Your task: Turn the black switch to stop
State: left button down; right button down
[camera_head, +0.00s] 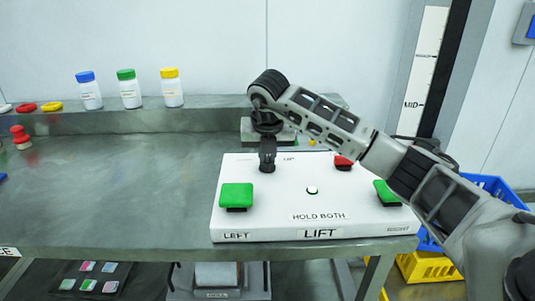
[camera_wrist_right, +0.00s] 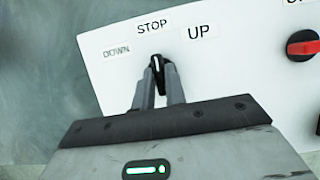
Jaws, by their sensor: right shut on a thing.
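The white control panel (camera_head: 272,205) lies on the grey bench. In the right wrist view its labels DOWN (camera_wrist_right: 116,51), STOP (camera_wrist_right: 152,27) and UP (camera_wrist_right: 202,31) fan around the black switch (camera_wrist_right: 157,62). The switch carries a pale mark and appears to line up roughly with STOP, though the fingers hide part of it. My right gripper (camera_head: 267,168) reaches down at the panel's back left. Its fingers, also in the right wrist view (camera_wrist_right: 159,75), are shut on the switch. The switch is hidden in the head view. My left gripper is not in view.
Green buttons marked LEFT (camera_head: 236,194) and at the right (camera_head: 386,192) sit on the panel, with a white button (camera_head: 312,190) between. A red knob (camera_wrist_right: 303,46) is to the right. Bottles (camera_head: 130,90) stand on the back shelf. The bench's left side is mostly clear.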

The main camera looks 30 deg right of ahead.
dwell(0.3)
jog(key=c, duration=1.4)
grip_release()
jog(key=shift+c, duration=0.2)
jog(key=shift+r, duration=0.1)
jog(key=p+v, duration=0.1)
jog(key=v, duration=1.4)
jog(key=shift+s+a+r, duration=0.15)
jog(key=shift+a+r, duration=0.05)
jog(key=shift+r, duration=0.15)
